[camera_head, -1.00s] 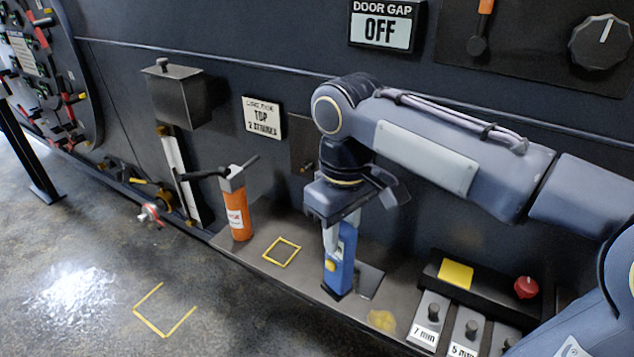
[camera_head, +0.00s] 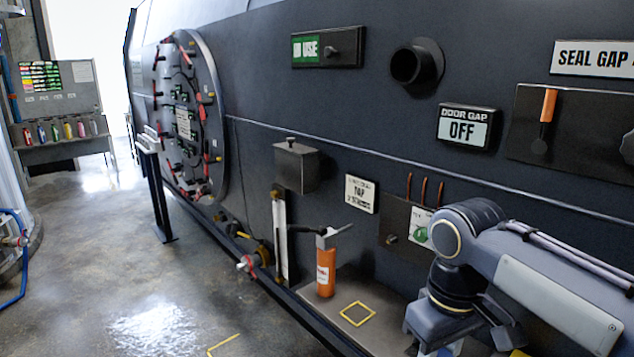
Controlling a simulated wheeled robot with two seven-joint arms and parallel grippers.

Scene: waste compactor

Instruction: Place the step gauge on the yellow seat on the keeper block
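My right arm comes in from the right, and the body of my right gripper (camera_head: 440,322) hangs low at the bottom edge. Its fingertips are cut off by the frame. A sliver of blue (camera_head: 446,351) shows just beneath it, probably the top of the blue, yellow-marked tool seen earlier, which may be the step gauge. I cannot tell whether the gripper holds it. A small yellow patch (camera_head: 518,353) at the bottom edge, partly behind my arm, is likely the yellow seat. The keeper block is otherwise out of view or hidden. My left gripper is not in view.
An orange cylinder with a dark lever (camera_head: 326,272) stands on the ledge, beside a yellow square outline (camera_head: 357,313). A grey box (camera_head: 296,167) is fixed to the dark wall. The round hatch (camera_head: 190,120) is further left. Open floor (camera_head: 150,300) lies at left.

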